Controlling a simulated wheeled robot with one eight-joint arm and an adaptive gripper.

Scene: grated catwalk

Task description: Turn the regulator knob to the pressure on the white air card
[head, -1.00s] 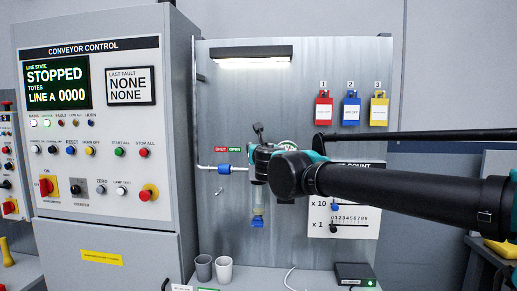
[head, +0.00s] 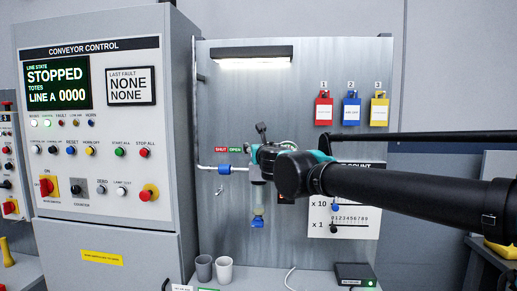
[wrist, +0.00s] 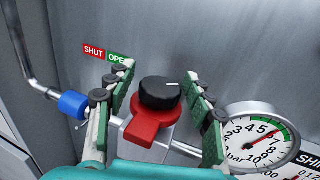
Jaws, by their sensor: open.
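The regulator knob (wrist: 160,92) is black with a white mark on top that points right. It sits between the fingers of my gripper (wrist: 158,100), which is open with a gap on both sides of the knob. A red part (wrist: 152,122) with a lever-like tab shows just below the knob. The round gauge (wrist: 256,138) is to the right, marked in bar with a green band; its red needle points up and right, exact reading unclear. In the head view my arm's end (head: 270,158) hides the knob. I cannot identify the white air card with certainty.
A pipe with a blue fitting (wrist: 73,104) runs in from the left, below a SHUT/OPEN label (wrist: 105,54). Red, blue and yellow tags (head: 351,112) hang at upper right. Two grey cups (head: 224,269) stand on the bench. The control cabinet (head: 100,210) is at left.

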